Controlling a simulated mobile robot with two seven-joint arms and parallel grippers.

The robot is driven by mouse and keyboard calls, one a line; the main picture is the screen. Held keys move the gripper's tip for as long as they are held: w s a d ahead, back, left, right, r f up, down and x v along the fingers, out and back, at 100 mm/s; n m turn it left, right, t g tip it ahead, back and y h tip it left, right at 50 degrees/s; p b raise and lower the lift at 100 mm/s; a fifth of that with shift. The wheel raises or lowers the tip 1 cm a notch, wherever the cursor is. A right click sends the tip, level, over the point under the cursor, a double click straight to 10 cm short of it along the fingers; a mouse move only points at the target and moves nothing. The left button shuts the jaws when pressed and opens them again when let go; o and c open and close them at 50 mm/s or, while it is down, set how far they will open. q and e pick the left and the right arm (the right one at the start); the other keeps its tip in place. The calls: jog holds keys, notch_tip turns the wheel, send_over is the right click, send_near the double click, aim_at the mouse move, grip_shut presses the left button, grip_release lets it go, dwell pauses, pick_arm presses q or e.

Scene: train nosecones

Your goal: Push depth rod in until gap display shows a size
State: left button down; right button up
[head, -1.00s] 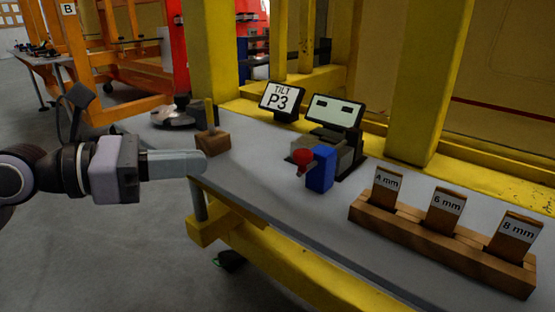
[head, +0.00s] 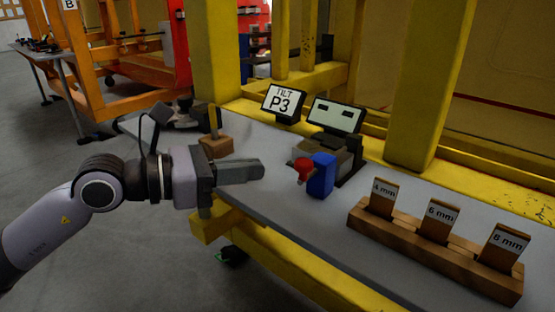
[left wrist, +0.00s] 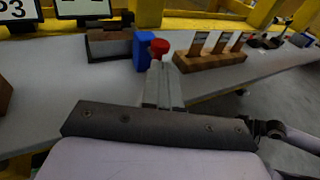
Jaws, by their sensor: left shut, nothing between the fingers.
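The depth rod shows as a red knob (head: 302,166) on the front of a blue block (head: 321,176) on the grey bench. The gap display (head: 336,116) behind it shows two dark dashes and no size. My left gripper (head: 262,170) is shut and empty, to the left of the red knob, pointing toward it. In the left wrist view the red knob (left wrist: 159,47) appears just beyond the fingertips (left wrist: 158,66), beside the blue block (left wrist: 143,51). A small gap to the knob shows in the head view. My right gripper is not in view.
A wooden rack (head: 430,250) holds blocks marked 4 mm, 6 mm and 8 mm at the right. A sign (head: 283,102) reads TILT P3. A small wooden block with a peg (head: 216,146) stands behind my left gripper. Yellow posts (head: 428,85) rise behind the bench (head: 283,215).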

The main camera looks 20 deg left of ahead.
aim_at(296, 166)
pick_arm(q)
jog(key=x, duration=0.3)
jog(key=shift+w+d+r+p, duration=0.1)
jog(key=shift+w+d+p, duration=0.1)
jog(key=shift+p, duration=0.2)
jog(key=shift+w+d, duration=0.45)
jog(key=shift+d, duration=0.05)
jog(key=shift+w+d+f, duration=0.2)
jog(key=shift+f, duration=0.1)
